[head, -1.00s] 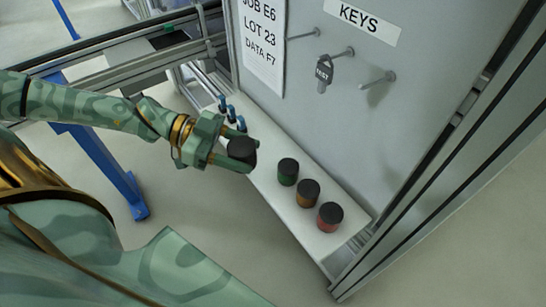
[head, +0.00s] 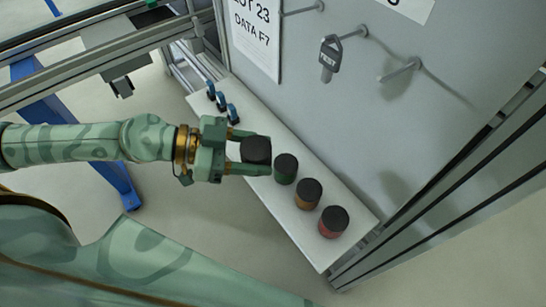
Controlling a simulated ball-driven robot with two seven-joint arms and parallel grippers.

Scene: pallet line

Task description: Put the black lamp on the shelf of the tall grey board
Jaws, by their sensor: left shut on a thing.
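The black lamp (head: 257,146) is a short dark cylinder between the fingers of my left gripper (head: 256,152), which is shut on it. The lamp appears upright, in front of the white shelf (head: 255,111) of the tall grey board (head: 330,120). In the picture it sits just left of a green lamp with a black top (head: 286,169). I cannot tell whether its base touches the shelf; the lower finger hides that part. My right gripper is not in view.
An amber lamp (head: 307,195) and a red lamp (head: 333,222) stand farther along the shelf. Several blue clips (head: 221,101) stand at its far end. A key (head: 329,60) hangs from a hook; other pegs (head: 400,70) stick out above the shelf. A blue stand is at left.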

